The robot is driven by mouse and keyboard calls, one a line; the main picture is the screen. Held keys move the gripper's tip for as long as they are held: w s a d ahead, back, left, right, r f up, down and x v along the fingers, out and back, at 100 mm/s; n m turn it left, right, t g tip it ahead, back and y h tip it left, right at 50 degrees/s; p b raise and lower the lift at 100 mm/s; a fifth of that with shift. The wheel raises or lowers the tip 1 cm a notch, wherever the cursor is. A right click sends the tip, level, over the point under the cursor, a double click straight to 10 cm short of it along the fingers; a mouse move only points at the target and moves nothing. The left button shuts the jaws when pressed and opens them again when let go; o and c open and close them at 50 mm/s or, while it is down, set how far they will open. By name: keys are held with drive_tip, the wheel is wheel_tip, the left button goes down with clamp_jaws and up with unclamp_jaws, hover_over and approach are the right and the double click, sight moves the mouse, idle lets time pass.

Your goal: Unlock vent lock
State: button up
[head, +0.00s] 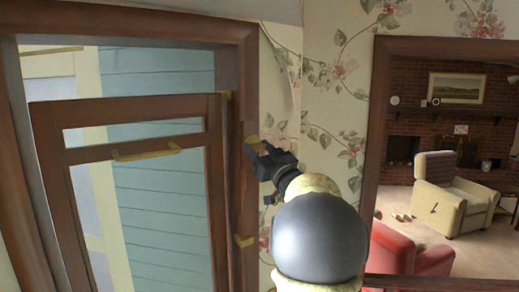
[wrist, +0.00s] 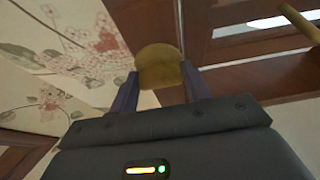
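The vent lock appears as a small rounded brass piece (head: 252,141) on the right side of the brown window frame. In the wrist view the brass piece (wrist: 160,66) is a rounded disc at the fingertips. My gripper (head: 262,151) is at the lock, reaching in from the lower right. In the wrist view its two dark fingers (wrist: 160,82) are spread apart, one on each side of the disc. I cannot tell whether they touch it. The lock's base is partly hidden.
A brown-framed sash (head: 215,200) carries a yellow handle bar (head: 147,154). Another brass piece (head: 244,240) sits lower on the frame. Floral wallpaper (head: 335,100) is right of the window. A doorway shows a red armchair (head: 405,255) and a cream armchair (head: 450,195).

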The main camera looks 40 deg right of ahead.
drive_tip(key=c, duration=0.4)
drive_tip(key=shift+o, duration=0.2)
drive_tip(key=shift+f+n+b, duration=0.2)
drive_tip(key=shift+n+b, duration=0.4)
drive_tip(key=shift+b, duration=0.05)
drive_tip(key=n+y+b, duration=0.2)
drive_tip(key=n+b, duration=0.1)
drive_tip(key=shift+d+f+n, duration=0.1)
drive_tip(key=shift+n, duration=0.3)
drive_tip(key=n+y+b, duration=0.1)
drive_tip(key=n, duration=0.2)
drive_tip(key=n+g+y+b, duration=0.1)
drive_tip(key=n+y, duration=0.1)
drive_tip(key=n, duration=0.1)
drive_tip(key=shift+d+g+b, duration=0.1)
drive_tip(key=shift+g+b, duration=0.2)
drive_tip(key=n, duration=0.2)
drive_tip(key=n+g+y, duration=0.1)
drive_tip(key=n, duration=0.1)
drive_tip(key=n+g+y+b, duration=0.1)
drive_tip(key=n, duration=0.1)
drive_tip(key=shift+r+n, duration=0.25)
drive_tip(key=shift+n, duration=0.15)
drive_tip(key=n+g, duration=0.2)
drive_tip(key=n, duration=0.3)
drive_tip(key=shift+d, duration=0.1)
